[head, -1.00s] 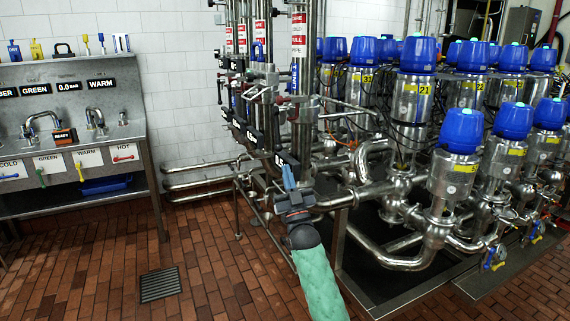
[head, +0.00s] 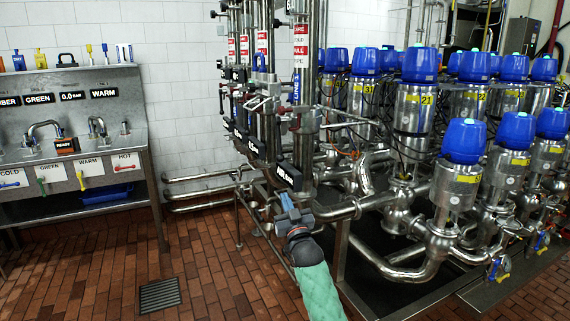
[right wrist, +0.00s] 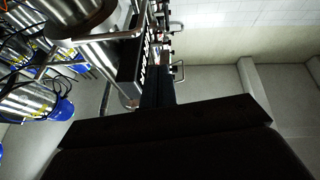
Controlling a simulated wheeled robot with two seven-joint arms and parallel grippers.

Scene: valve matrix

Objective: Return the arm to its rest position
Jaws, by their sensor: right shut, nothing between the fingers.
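My right arm, in a green sleeve, comes up from the bottom of the head view. Its right gripper (head: 286,202) is shut and empty, in front of the lower ends of the upright pipes. I cannot tell from the head view whether it touches the pipework. The right wrist view shows the dark body of the gripper (right wrist: 155,95) across the bottom, with pipes and blue-capped valves at the left. My left gripper is not in view.
The valve matrix with blue-topped valves (head: 465,141) fills the right side. Upright pipes (head: 302,60) stand at the centre. A steel sink station (head: 75,110) stands at the left. The brick floor (head: 215,270) between them is clear, with a drain grate (head: 160,295).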

